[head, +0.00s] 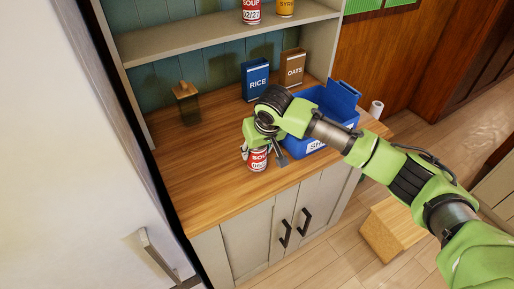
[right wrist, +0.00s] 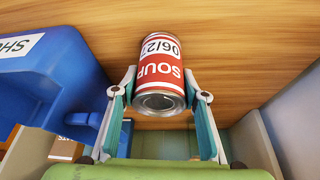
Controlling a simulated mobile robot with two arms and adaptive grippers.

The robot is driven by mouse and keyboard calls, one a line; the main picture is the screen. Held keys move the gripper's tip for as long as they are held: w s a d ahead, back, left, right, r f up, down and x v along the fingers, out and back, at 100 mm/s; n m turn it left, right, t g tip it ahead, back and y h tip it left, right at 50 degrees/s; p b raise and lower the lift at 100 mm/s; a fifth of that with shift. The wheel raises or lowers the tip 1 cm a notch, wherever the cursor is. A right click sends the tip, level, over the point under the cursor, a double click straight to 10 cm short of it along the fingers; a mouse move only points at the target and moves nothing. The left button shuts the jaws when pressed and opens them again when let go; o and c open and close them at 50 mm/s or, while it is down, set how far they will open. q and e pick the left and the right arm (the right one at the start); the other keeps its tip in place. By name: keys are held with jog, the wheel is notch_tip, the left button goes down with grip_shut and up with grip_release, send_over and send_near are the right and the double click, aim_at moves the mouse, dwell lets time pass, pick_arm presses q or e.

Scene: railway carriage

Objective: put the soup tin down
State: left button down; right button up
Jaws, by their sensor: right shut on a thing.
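A red and white soup tin (head: 258,160) is at my right gripper (head: 262,148), low over the front part of the wooden counter (head: 205,185). In the right wrist view the soup tin (right wrist: 160,72) sits between the two fingers of my right gripper (right wrist: 161,92), which are shut on its sides. Its label reads SOUP with a date starting 06/2. I cannot tell whether its base touches the counter. The gripper hides its upper part in the head view. My left gripper is out of view.
A blue crate (head: 343,100) stands right beside the gripper. Rice (head: 256,80) and oats (head: 292,68) boxes and a brown object (head: 187,103) stand behind. Another soup tin (head: 251,11) and a syrup tin (head: 286,7) are on the shelf. The counter's left part is clear.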

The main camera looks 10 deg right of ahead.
jog(key=shift+f, duration=0.1)
jog(key=o, duration=1.4)
